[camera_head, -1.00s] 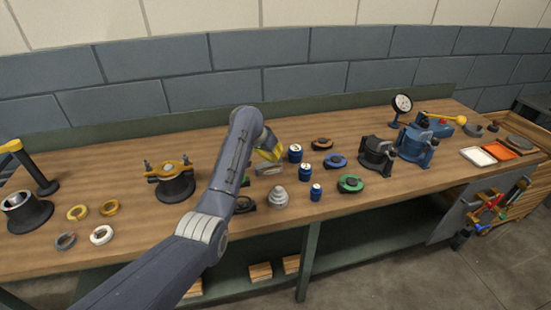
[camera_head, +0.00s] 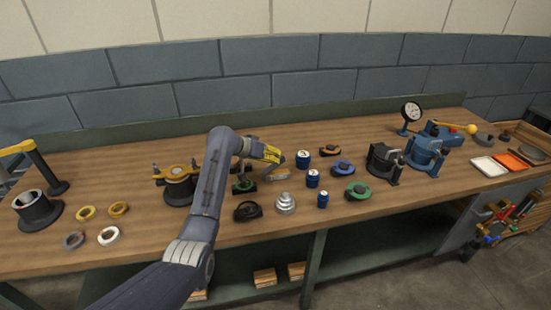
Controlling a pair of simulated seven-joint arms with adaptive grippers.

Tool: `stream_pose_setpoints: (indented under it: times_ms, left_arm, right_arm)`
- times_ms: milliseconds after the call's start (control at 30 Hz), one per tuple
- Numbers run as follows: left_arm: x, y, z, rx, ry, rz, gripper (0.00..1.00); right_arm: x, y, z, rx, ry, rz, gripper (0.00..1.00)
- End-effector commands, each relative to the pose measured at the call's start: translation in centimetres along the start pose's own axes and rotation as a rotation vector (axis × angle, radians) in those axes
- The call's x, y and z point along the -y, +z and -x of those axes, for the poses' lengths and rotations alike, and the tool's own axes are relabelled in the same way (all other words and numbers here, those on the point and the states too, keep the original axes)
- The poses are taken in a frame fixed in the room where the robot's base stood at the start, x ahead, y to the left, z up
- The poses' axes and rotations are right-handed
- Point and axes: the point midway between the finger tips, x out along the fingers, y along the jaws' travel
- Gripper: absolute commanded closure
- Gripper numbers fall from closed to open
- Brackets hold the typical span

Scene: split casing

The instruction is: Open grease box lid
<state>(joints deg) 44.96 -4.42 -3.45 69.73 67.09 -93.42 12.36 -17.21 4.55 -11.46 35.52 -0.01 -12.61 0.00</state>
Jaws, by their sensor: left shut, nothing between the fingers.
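A small pale box (camera_head: 279,175), which seems to be the grease box, sits on the workbench near its middle. My gripper partly covers it, so I cannot tell whether its lid is open or shut. My left gripper (camera_head: 279,157), yellow and black, is shut and empty just above and behind the box in the picture. I cannot tell whether it touches the box. My right gripper is not in view.
Blue cans (camera_head: 313,178) stand right of the box. A stepped silver part (camera_head: 286,203) and a black ring part (camera_head: 248,211) lie in front. A yellow-topped black housing (camera_head: 179,184) stands left. The bench (camera_head: 400,212) is clear at front right.

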Motion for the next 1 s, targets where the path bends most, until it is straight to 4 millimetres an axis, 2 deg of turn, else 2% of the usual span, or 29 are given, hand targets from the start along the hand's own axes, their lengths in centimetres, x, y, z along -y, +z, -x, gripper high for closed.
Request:
stream_pose_setpoints:
  times_ms: [267, 600, 867, 1000]
  left_arm:
    - [-0.11, -0.47, 0.20, -0.009, 0.001, -0.001, 1.00]
    - [-0.05, -0.20, 0.08, -0.003, 0.000, 0.000, 0.62]
    - [-0.01, -0.10, 0.09, -0.002, 0.000, 0.000, 0.61]
    - [0.09, -0.09, 0.86, -0.002, -0.001, 0.001, 0.61]
  right_arm:
    - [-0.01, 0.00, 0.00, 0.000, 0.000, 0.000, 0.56]
    - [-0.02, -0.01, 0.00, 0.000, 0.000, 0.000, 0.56]
    - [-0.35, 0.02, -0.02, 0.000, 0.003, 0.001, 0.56]
    - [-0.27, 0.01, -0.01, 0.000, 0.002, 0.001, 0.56]
